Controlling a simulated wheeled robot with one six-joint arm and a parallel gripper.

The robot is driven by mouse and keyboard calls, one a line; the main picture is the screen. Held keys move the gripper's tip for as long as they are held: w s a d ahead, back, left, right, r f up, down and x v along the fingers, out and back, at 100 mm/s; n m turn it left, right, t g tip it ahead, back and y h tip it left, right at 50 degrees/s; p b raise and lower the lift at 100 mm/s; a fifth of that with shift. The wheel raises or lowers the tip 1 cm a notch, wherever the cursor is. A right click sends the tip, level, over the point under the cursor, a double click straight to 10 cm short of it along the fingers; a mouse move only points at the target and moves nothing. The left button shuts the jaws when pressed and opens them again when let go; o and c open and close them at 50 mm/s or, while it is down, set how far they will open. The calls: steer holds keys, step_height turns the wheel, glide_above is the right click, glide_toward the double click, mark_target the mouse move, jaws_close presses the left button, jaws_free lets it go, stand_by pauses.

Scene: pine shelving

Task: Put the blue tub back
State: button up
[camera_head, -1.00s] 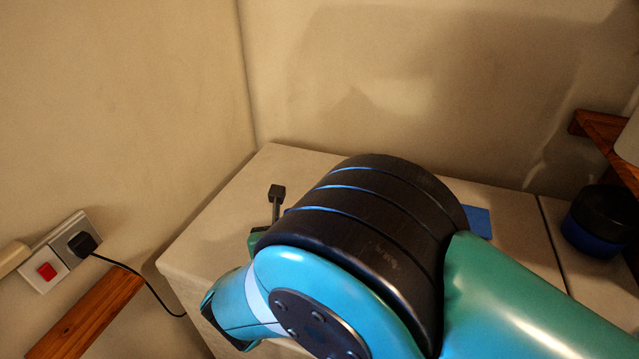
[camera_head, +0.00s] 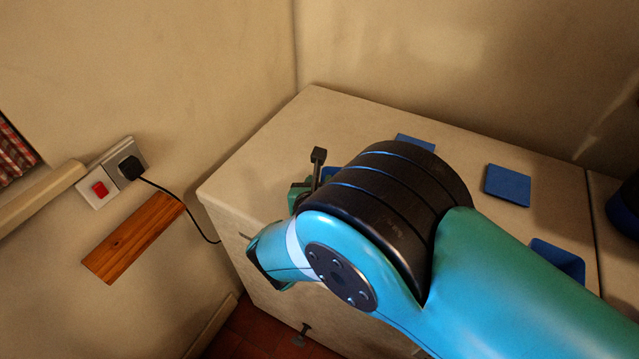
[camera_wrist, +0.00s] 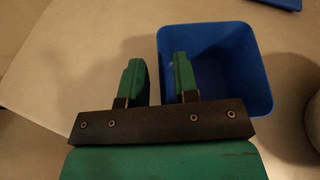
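In the wrist view, the blue tub (camera_wrist: 250,82) is an open, square-sided, empty-looking container on the pale top. My gripper (camera_wrist: 157,60) has two green fingers spread apart. The right finger overlaps the tub's opening and the left finger is outside its left wall, so the wall shows between them. I cannot tell how far down the fingertips reach. In the head view, a bit of blue (camera_head: 331,173) shows beside my arm, probably this tub. My arm hides most of it and the fingers.
Flat blue squares (camera_head: 508,185) (camera_head: 415,141) and another blue open container (camera_head: 560,260) are on the pale cabinet top (camera_head: 310,120). A dark-and-blue round thing (camera_head: 625,212) is at the right edge. Walls close the back and left. A socket with a plug (camera_head: 130,167) and cable is at left.

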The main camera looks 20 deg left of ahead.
steer(key=shift+r, duration=0.1)
steer(key=shift+s+r, duration=0.1)
steer(key=b+v, duration=0.3)
steer(key=v, duration=0.9)
steer(key=w+d+r+m+g+h, duration=0.2)
steer(key=w+d+r+m+g, duration=0.15)
steer(key=d+m, duration=0.65)
steer(key=w+d+r+m+g+h, duration=0.1)
steer(key=w+d+r+m+g, duration=0.3)
steer(key=d+m, duration=0.5)
steer(key=s+d+r+m+g+y, duration=0.1)
steer(key=s+d+r+m+g, duration=0.1)
steer(key=s+d+r+m, duration=0.4)
steer(key=s+d+r+m+g+y, duration=0.2)
steer(key=s+d+r+m+g, duration=0.1)
steer(key=s+d+r+m, duration=0.3)
steer(key=s+m, duration=0.2)
steer(key=s, duration=0.2)
steer(key=shift+s+d+m+g+y, duration=0.3)
steer(key=shift+d+g, duration=0.05)
